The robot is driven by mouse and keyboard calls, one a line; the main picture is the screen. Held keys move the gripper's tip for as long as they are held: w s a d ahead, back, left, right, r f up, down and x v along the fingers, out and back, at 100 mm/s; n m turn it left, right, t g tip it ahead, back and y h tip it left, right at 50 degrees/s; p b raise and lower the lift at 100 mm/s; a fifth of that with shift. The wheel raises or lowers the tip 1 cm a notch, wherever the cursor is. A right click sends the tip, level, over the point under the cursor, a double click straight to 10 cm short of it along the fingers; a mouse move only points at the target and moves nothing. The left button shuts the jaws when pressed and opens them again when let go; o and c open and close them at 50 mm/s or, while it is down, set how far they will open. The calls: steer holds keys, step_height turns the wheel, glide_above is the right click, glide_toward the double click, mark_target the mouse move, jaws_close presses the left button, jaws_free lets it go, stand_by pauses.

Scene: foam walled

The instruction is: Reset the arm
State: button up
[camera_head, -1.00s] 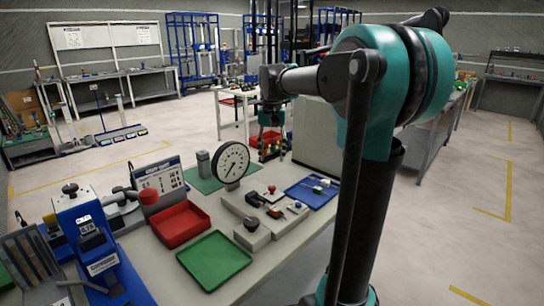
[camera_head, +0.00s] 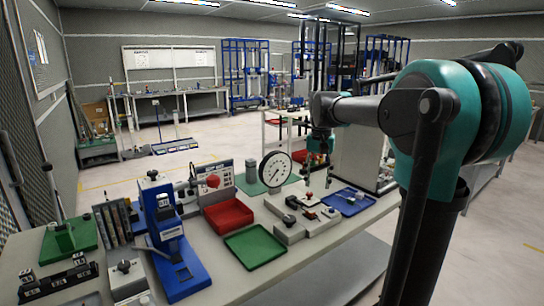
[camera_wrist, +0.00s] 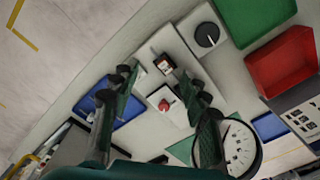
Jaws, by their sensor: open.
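My gripper (camera_head: 321,145) hangs above the far part of the workbench (camera_head: 330,250), near the dial gauge and the blue tray. The wrist view shows its two dark fingers (camera_wrist: 161,84) spread apart with nothing held between them. Below them, apart from the fingers, is a pale fixture plate (camera_wrist: 185,60) bearing a round black knob (camera_wrist: 207,35), a small red-and-black part (camera_wrist: 165,63) and a red knob (camera_wrist: 165,104). My teal and black arm fills the right of the head view.
A dial gauge (camera_head: 275,169), red tray (camera_head: 229,215), green tray (camera_head: 255,246) and blue tray (camera_head: 349,201) crowd the bench. A blue press (camera_head: 166,235) and green-based stand (camera_head: 70,235) are at left. Open floor (camera_head: 500,245) lies right of the bench.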

steer(key=s+d+f+n+t, duration=0.1)
steer(key=s+d+f+t, duration=0.1)
steer(key=s+f, duration=0.9)
steer(key=s+d+f+n+t, duration=0.2)
steer(key=s+f, duration=0.9)
steer(key=f, duration=0.2)
steer(key=shift+s+f, duration=0.2)
steer(key=shift+s, duration=0.1)
